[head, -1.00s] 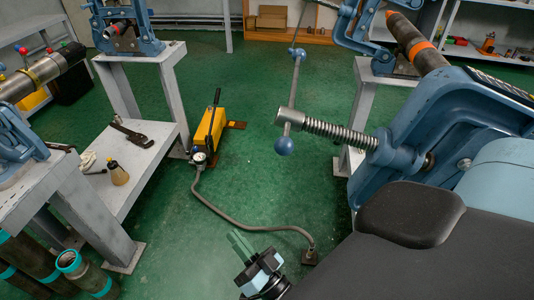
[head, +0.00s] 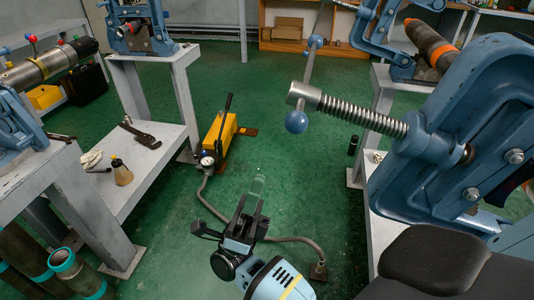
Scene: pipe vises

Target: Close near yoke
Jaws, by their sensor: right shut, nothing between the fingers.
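The near yoke (head: 455,115) is the large blue vise frame at the right of the head view. It is tilted over, with its threaded screw (head: 360,115) pointing left and slightly up. A T-handle with blue ball ends crosses the screw's outer end; its lower ball (head: 297,122) shows clearly. My right gripper (head: 256,188) is at the lower middle, below and left of the screw and apart from it. Its fingers with pale green tips are shut on nothing. My left gripper is not in view. The near yoke's right side is cut off by the picture edge.
A second blue vise (head: 375,35) and a pipe with an orange band (head: 430,45) are behind it. A yellow pump (head: 220,135) with a hose (head: 265,238) lies on the green floor. A grey bench (head: 135,165) stands at left. Floor between the benches is mostly open.

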